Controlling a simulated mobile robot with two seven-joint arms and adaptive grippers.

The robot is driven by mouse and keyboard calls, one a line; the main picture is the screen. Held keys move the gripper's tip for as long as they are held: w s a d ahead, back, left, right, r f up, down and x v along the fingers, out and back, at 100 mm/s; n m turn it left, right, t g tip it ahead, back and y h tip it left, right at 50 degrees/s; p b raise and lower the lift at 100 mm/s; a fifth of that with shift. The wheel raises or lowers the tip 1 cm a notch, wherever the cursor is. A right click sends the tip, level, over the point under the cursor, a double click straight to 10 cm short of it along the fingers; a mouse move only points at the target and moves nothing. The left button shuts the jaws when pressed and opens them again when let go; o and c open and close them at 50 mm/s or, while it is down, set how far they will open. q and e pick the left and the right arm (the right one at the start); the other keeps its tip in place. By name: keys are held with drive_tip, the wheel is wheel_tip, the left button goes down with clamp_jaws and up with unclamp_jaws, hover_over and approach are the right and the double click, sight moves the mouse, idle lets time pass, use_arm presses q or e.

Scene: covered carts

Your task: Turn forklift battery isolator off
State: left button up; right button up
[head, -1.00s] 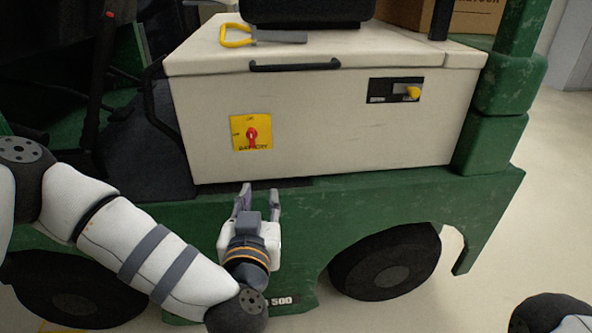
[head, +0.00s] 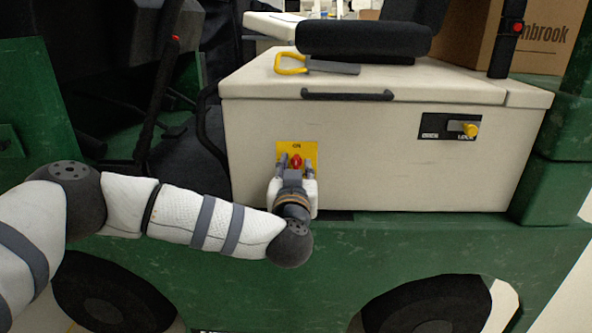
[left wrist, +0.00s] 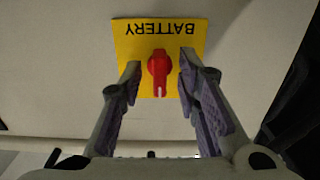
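The battery isolator is a red rotary knob (head: 296,161) on a yellow plate (head: 311,150) on the cream side panel of the forklift. "ON" reads at the plate's top in the head view. In the left wrist view the red knob (left wrist: 159,73) sits on the yellow plate (left wrist: 130,38) marked "BATTERY", upside down; its white mark points down the picture. My left gripper (head: 296,168) is at the plate with its fingers open. In the left wrist view the left gripper (left wrist: 158,84) has one finger on each side of the knob, with gaps. My right gripper is not in view.
A yellow-handled tool (head: 291,64) lies on top, near the black seat (head: 363,40). The green body (head: 430,250) runs below.

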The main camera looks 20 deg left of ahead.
use_arm(q)
drive_tip(key=shift+c, duration=0.2)
clamp_jaws()
